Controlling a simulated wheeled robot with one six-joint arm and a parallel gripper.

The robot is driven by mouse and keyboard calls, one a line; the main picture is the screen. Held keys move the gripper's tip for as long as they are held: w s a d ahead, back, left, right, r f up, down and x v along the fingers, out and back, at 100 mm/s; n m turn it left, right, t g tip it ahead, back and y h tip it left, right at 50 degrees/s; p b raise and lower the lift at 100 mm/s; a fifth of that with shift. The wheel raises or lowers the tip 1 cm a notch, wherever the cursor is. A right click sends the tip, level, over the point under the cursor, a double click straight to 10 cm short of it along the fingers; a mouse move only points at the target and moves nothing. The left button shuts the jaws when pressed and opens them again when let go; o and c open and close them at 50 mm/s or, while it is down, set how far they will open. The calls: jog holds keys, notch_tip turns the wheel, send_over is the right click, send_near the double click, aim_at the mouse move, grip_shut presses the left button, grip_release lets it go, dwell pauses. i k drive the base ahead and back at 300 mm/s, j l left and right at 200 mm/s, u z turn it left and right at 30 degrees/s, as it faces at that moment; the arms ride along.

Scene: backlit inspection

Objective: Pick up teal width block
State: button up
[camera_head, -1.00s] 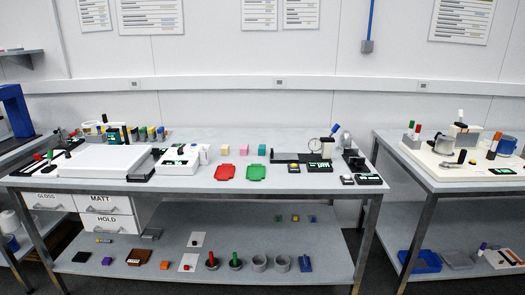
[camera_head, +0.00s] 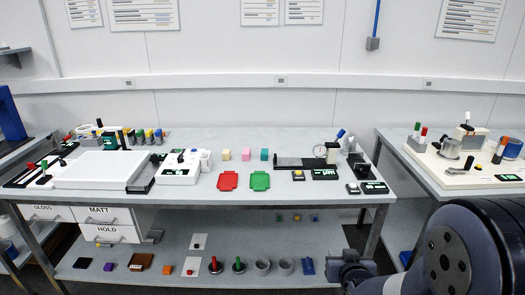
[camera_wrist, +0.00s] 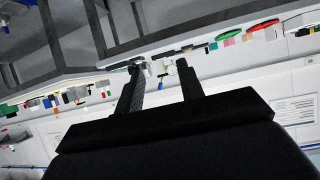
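In the head view my arm is at the lower right, in front of the bench.
Red tray (camera_head: 228,181) and green tray (camera_head: 260,181) lie in front of the blocks. A dial gauge (camera_head: 320,152) on a black base stands to their right, a white scale-like device (camera_head: 181,170) to their left. A lower shelf (camera_head: 215,268) holds several small items. Bare bench lies around the blocks.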

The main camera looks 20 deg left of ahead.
aim_at(264, 154)
jog(key=i+j, duration=0.3)
jog(key=i+j+z, duration=0.1)
jog(key=i+j, duration=0.15)
jog(key=j, duration=0.2)
jog(key=i+j, duration=0.55)
jog(key=j, duration=0.2)
jog(key=i+j+z, duration=0.1)
jog(key=i+j, duration=0.15)
jog(key=j, duration=0.15)
jog(key=i+j, duration=0.25)
jog(key=j, duration=0.15)
